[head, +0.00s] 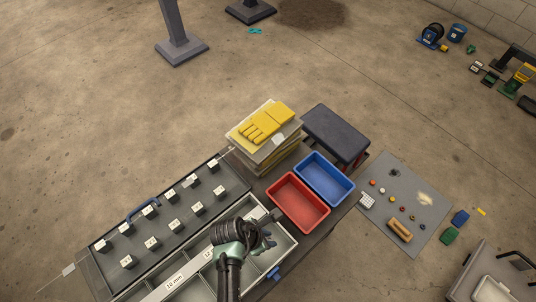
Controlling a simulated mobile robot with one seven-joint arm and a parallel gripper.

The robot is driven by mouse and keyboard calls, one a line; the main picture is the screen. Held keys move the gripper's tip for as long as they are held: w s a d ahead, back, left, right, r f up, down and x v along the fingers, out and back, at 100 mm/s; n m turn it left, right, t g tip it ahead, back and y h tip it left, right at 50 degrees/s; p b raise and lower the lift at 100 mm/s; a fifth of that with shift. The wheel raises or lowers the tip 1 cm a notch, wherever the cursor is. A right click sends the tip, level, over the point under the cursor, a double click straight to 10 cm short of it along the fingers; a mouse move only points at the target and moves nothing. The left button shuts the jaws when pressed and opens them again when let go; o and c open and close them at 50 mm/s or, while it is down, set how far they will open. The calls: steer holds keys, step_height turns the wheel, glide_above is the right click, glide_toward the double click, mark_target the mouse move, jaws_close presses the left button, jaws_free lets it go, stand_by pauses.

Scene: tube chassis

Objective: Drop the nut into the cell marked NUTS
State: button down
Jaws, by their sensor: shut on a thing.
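My gripper (266,240) is over the right part of the grey compartment box (287,243), seen from above and behind. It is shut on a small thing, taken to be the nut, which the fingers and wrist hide. The box has several cells with pale walls; my arm covers part of them. A white strip on the box reads "10 mm" (175,281), with another label partly covered beside it. I cannot read a NUTS mark in this view. The height of my gripper above the cells is hard to tell.
Behind the box is a dark panel (172,238) with several white-topped blocks. A red bin (298,203) and a blue bin (324,178) stand to the right. A grey mat (408,190) with small parts lies at right.

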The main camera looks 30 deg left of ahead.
step_height(320, 180, down, 6)
steer(key=b, duration=0.5)
steer(key=shift+r+b, duration=0.15)
steer(key=shift+b, duration=0.15)
steer(key=shift+r, duration=0.1)
steer(key=c, duration=0.6)
jaws_free()
steer(key=p+v, duration=0.2)
steer(key=v, duration=1.1)
steer(key=shift+w+p, duration=0.1)
steer(key=shift+p, duration=0.2)
